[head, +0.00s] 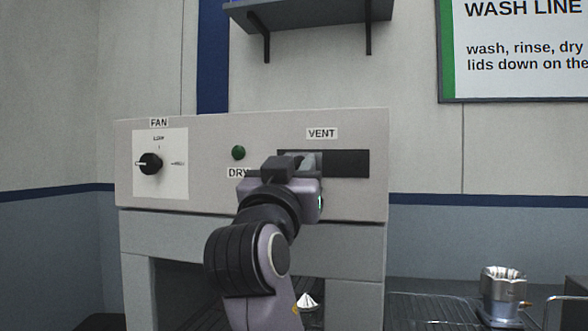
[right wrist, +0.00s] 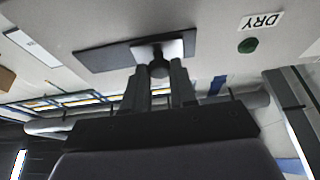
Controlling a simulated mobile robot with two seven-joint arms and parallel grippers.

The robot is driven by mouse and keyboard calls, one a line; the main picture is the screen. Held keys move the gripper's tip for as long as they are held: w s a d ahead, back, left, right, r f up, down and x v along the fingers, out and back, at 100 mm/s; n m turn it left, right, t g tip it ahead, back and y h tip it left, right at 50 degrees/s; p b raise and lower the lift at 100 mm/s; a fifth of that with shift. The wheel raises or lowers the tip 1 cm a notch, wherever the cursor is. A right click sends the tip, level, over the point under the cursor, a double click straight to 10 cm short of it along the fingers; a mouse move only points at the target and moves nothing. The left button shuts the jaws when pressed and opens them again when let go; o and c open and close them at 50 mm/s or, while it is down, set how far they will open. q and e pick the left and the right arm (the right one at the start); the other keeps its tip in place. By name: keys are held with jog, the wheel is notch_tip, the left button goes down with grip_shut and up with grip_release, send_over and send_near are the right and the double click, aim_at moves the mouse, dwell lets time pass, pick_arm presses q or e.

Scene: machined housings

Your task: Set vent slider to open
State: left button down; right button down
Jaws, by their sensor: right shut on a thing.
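The vent slider is a light plate with a dark round knob (right wrist: 159,68), set in a dark horizontal slot (head: 345,164) under the VENT label. The light slider plate (right wrist: 172,47) sits toward the slot's end nearer the DRY label, which is the left end in the head view. My right gripper (right wrist: 160,80) is shut on the knob, one finger on each side. In the head view my right gripper (head: 290,168) covers the slot's left part and hides the knob. My left gripper is not in view.
The panel also has a FAN knob (head: 150,163) and a green DRY button (head: 238,152). A shelf (head: 310,12) is above. A metal canister (head: 502,292) stands on a rack at lower right. The slot right of my gripper is clear.

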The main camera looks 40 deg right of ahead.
jog(key=s+d, duration=0.4)
jog(key=s, duration=0.1)
jog(key=shift+d, duration=0.2)
jog(key=c, duration=1.1)
grip_release()
jog(key=shift+o, duration=0.9)
jog(key=shift+s, duration=0.15)
jog(key=b, duration=0.3)
send_near(343, 172)
jog(key=s+a+r, duration=0.2)
jog(key=shift+s+d+f, duration=0.1)
jog(key=shift+s+d, duration=0.05)
